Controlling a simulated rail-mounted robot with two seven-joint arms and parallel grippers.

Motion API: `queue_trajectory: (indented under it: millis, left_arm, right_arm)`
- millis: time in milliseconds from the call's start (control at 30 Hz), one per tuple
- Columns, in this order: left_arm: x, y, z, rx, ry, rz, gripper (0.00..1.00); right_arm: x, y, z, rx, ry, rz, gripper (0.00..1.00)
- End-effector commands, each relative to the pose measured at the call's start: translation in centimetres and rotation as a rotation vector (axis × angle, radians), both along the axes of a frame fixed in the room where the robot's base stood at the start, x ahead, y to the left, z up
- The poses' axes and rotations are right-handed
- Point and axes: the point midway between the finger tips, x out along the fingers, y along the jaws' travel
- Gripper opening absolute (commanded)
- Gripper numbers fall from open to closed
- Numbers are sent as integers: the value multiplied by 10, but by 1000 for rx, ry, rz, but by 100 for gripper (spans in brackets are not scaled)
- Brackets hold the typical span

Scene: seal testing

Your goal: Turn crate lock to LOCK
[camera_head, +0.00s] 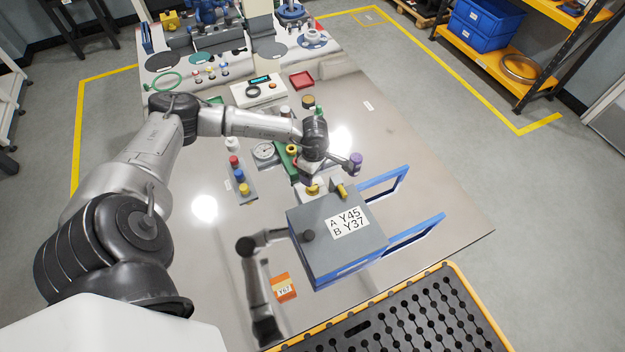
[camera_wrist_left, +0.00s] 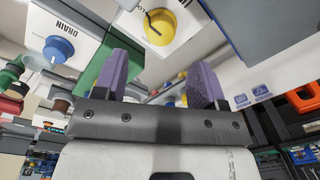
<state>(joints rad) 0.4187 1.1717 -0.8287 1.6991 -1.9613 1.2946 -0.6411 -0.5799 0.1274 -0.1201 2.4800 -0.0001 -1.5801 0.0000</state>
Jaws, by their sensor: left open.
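The crate (camera_head: 310,245) is a grey box with blue side handles and a white label reading A Y45, B Y37. A yellow knob (camera_head: 313,190) sits on a pale block behind the crate. A second yellow part (camera_head: 341,190) stands at the crate's back edge. My left gripper (camera_head: 330,168) is over this area, with purple fingers. In the left wrist view the gripper (camera_wrist_left: 160,76) is open and empty. A yellow knob (camera_wrist_left: 165,25) with a dark pointer line shows beyond the fingertips, apart from them. My right gripper is out of view.
A blue DRAIN knob (camera_wrist_left: 58,48) is left of the yellow one. A box with coloured buttons (camera_head: 240,180), a gauge (camera_head: 265,151) and an orange tag (camera_head: 284,288) lie on the glossy table. A black perforated tray (camera_head: 400,320) is in front.

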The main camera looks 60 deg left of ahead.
Motion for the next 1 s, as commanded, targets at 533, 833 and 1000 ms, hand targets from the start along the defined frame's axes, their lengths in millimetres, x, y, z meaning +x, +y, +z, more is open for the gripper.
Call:
queue_trajectory:
  millis: [533, 833, 1000]
  left_arm:
    - [3, 1, 68, 1, 0, 0, 65]
    - [3, 1, 70, 0, 0, 0, 65]
    - [3, 1, 70, 0, 1, 0, 65]
  right_arm:
    - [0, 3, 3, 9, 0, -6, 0]
    - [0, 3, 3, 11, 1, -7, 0]
    - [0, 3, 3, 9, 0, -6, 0]
